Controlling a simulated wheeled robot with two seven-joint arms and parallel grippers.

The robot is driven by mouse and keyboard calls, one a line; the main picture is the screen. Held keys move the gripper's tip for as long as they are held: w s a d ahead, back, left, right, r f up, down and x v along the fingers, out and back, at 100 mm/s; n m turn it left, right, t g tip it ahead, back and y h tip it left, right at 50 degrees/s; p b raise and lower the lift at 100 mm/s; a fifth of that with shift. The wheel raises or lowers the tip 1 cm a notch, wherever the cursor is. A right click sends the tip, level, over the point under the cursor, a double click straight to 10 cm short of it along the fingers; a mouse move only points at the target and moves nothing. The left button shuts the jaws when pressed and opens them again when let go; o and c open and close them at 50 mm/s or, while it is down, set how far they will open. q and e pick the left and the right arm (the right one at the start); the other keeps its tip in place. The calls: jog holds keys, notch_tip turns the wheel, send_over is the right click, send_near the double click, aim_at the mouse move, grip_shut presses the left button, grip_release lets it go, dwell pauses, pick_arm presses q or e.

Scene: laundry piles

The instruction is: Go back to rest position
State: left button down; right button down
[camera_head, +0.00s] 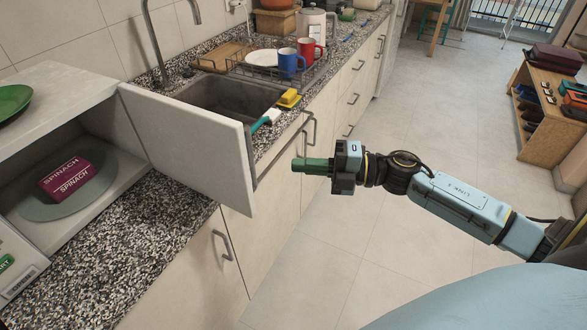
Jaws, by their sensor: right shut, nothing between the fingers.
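My right arm comes in from the right side of the head view. It reaches left over the open floor beside the counter fronts. My right gripper (312,166) has its green fingers together and holds nothing. It is apart from the open microwave door (195,150) to its left. It is also apart from the cabinet handles. My left gripper and left arm are not in view.
A microwave (55,100) stands open with a spinach box (67,178) on its plate. Its door juts over the counter's front edge. A sink (215,100) and a dish rack (270,65) with mugs lie beyond. The tiled floor (400,240) is clear; a shelf (545,105) stands right.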

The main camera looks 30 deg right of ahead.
jog(key=d+f+m+t+h, duration=0.2)
jog(key=d+f+m+h, duration=0.3)
jog(key=f, duration=0.5)
jog(key=d+f+m+t+h, duration=0.2)
jog(key=d+f+m+h, duration=0.2)
jog(key=f+m, duration=0.45)
jog(key=s+d+f+m+g+h, duration=0.1)
jog(key=s+f+m+g+h, duration=0.2)
jog(key=f, duration=0.6)
jog(key=s+f+m+h, duration=0.1)
jog(key=s+f+m, duration=0.2)
jog(key=s+f, duration=0.35)
jog(key=s+a+f+m+g, duration=0.2)
jog(key=s+f, duration=0.4)
jog(key=s, duration=0.4)
jog(key=s+a+f+m+g+h, duration=0.1)
jog(key=s+a+f+g, duration=0.4)
jog(key=s, duration=0.5)
jog(key=s+a+f+m+g, duration=0.3)
jog(key=s+a+f, duration=0.2)
jog(key=s+f, duration=0.4)
jog(key=shift+s+m+g, duration=0.35)
jog(key=shift+s+g, duration=0.05)
jog(key=shift+s, duration=0.2)
